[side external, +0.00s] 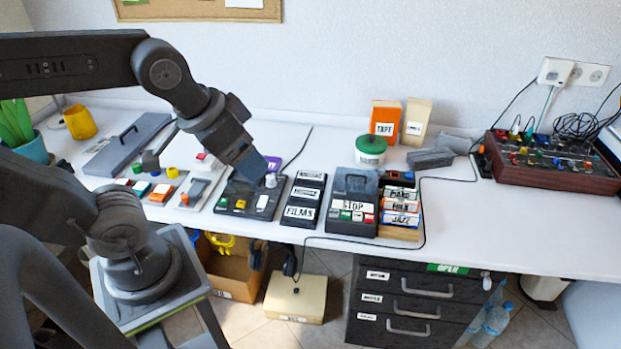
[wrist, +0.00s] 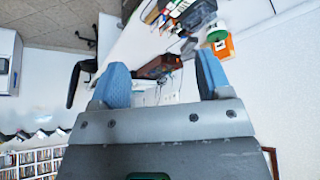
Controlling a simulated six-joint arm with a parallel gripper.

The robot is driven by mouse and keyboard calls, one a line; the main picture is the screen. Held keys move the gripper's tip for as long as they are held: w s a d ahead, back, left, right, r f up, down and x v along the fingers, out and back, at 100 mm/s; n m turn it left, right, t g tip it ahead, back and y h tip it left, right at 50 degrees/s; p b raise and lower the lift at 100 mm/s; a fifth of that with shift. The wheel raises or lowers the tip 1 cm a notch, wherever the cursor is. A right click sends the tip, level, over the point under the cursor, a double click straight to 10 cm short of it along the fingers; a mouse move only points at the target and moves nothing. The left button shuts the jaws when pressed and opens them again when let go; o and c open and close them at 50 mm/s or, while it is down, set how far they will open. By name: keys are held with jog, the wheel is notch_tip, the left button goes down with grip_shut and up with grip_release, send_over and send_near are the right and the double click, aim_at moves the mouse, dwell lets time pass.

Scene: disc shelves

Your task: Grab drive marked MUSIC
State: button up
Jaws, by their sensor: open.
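Three dark drives with white labels lie in a column near the middle of the desk in the side external view. The front drive (side external: 299,212) reads FILMS. The labels on the middle drive (side external: 304,193) and the back drive (side external: 310,174) are too small to read surely, so I cannot tell which is marked MUSIC. My gripper (side external: 262,170) is above the dark device left of the drives. In the wrist view my gripper (wrist: 163,78) has its two blue fingers apart, with nothing between them. The drives cannot be made out there.
A dark STOP device (side external: 351,205) stands right of the drives. Beside it are stacked cases (side external: 401,206) on a wooden holder. A dark device with buttons (side external: 246,197) lies left of them. A green-lidded tub (side external: 370,152) stands behind. A black cable crosses the desk. The desk's right front is clear.

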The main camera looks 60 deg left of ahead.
jog(key=shift+o, duration=1.1)
